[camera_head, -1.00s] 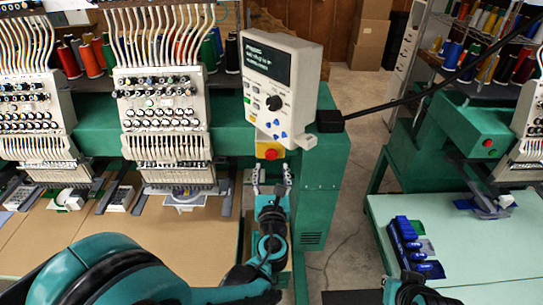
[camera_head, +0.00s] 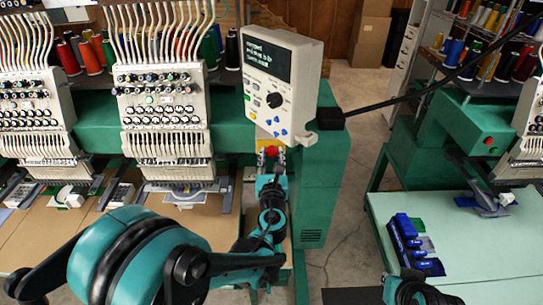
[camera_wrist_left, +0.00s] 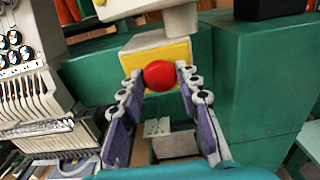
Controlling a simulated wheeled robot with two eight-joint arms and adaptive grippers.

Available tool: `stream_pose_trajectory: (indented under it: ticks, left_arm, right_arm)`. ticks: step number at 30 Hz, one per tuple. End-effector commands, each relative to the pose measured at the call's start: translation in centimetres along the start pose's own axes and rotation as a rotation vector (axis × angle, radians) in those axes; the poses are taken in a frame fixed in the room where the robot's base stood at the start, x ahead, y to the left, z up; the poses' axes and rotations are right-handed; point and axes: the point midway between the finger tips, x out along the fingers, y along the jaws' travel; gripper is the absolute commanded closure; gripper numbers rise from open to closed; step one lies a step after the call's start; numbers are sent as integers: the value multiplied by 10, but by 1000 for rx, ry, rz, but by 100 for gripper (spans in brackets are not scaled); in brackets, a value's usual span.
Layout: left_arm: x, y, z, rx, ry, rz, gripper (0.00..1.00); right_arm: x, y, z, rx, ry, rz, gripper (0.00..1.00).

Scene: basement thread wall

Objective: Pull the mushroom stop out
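The mushroom stop (camera_head: 270,151) is a red round button on a yellow plate (camera_wrist_left: 179,53), below the control panel on the green machine. In the left wrist view, the red head (camera_wrist_left: 159,76) sits between my left gripper's two fingertips (camera_wrist_left: 160,77), which appear to touch its sides. In the head view, my left gripper (camera_head: 271,157) reaches up to the stop from below, fingers drawn in around it. My right gripper (camera_head: 408,290) is only partly in view at the bottom edge, and its fingers cannot be made out.
The control panel (camera_head: 281,85) with a screen and knob overhangs the stop closely. Embroidery heads (camera_head: 162,110) stand to the left over a tan table (camera_head: 150,240). A green machine post (camera_head: 322,190) stands right of the stop. A pale table (camera_head: 480,250) with blue items is at right.

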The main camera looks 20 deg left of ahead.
Motion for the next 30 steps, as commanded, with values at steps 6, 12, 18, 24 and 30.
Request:
stream_pose_trajectory:
  ticks: [6,12,18,24,30]
  left_arm:
    - [-8,0,-1,0,0,0,100]
    - [-12,0,0,-1,0,1,100]
    - [-12,0,0,-1,0,0,46]
    - [-11,0,0,-1,0,0,46]
    - [-22,-1,0,0,0,-2,46]
  right_arm:
    - [4,0,3,0,0,0,100]
    - [4,0,3,0,0,0,100]
    - [4,0,3,0,0,0,100]
    - [4,0,3,0,0,0,100]
    - [4,0,3,0,0,0,100]
